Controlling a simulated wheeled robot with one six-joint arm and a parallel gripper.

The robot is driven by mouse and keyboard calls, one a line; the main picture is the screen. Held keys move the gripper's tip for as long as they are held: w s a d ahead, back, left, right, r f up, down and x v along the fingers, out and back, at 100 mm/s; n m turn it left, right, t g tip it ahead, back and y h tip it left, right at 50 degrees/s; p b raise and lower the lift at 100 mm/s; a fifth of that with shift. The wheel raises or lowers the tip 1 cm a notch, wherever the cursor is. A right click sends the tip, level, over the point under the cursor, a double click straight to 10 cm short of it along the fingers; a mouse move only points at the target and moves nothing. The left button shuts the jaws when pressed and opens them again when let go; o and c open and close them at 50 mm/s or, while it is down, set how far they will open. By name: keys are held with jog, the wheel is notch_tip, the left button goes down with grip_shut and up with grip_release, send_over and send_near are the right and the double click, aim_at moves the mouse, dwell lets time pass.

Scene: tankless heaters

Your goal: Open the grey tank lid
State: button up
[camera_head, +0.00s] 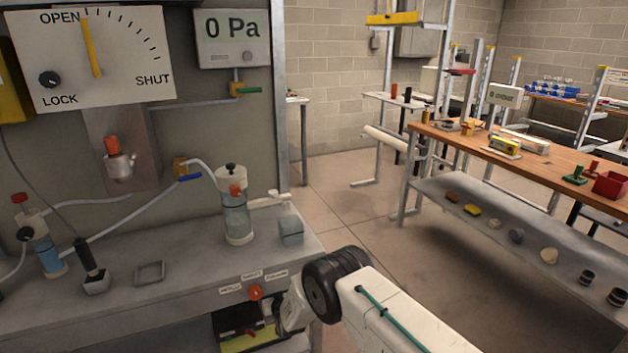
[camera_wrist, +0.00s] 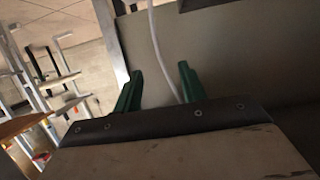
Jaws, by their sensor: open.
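My gripper (camera_wrist: 160,82) shows two green fingers in the wrist view, spread apart with nothing between them. A pale hose or cable (camera_wrist: 158,50) runs behind the gap, in front of a plain grey surface (camera_wrist: 225,65). In the head view my white arm reaches toward the bench's front right corner, and the fingers cannot be made out there. I cannot pick out a grey tank lid with certainty. A small grey block-like box (camera_head: 291,232) stands at the bench's right end. A clear vessel (camera_head: 236,222) with a pale, black-knobbed top stands left of it.
The grey bench (camera_head: 190,270) carries a small tray (camera_head: 149,272), a blue-liquid bottle (camera_head: 48,255) and hoses. A red knob (camera_head: 255,292) is on its front edge. A black-and-yellow box (camera_head: 240,325) sits below. A wooden table (camera_head: 540,160) stands right, with open floor between.

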jog(key=s+d+f+g+h, duration=0.3)
jog(key=s+d+f+g, duration=0.25)
jog(key=s, duration=0.25)
jog(key=s+d+r+g+h, duration=0.1)
jog(key=s+d+r+g, duration=0.35)
jog(key=r, duration=0.75)
jog(key=s+d+r+m+g+h, duration=0.1)
jog(key=s+d+r, duration=0.5)
jog(key=d+r, duration=0.55)
jog(key=s+d+r+g+h, duration=0.15)
jog(key=s+d+r, duration=0.45)
jog(key=r, duration=0.7)
jog(key=s+d+r+m, duration=0.1)
jog(key=s+d+r, duration=0.5)
jog(key=s, duration=0.3)
jog(key=s+d+r+m+t, duration=0.1)
jog(key=s+d+r, duration=0.5)
jog(key=s+r, duration=0.3)
jog(key=s+d+r+m, duration=0.2)
jog(key=s+d+r, duration=0.4)
jog(key=s, duration=0.4)
jog(key=shift+s+d+r, duration=0.25)
jog(key=shift+s+r, duration=0.1)
jog(key=shift+r, duration=0.5)
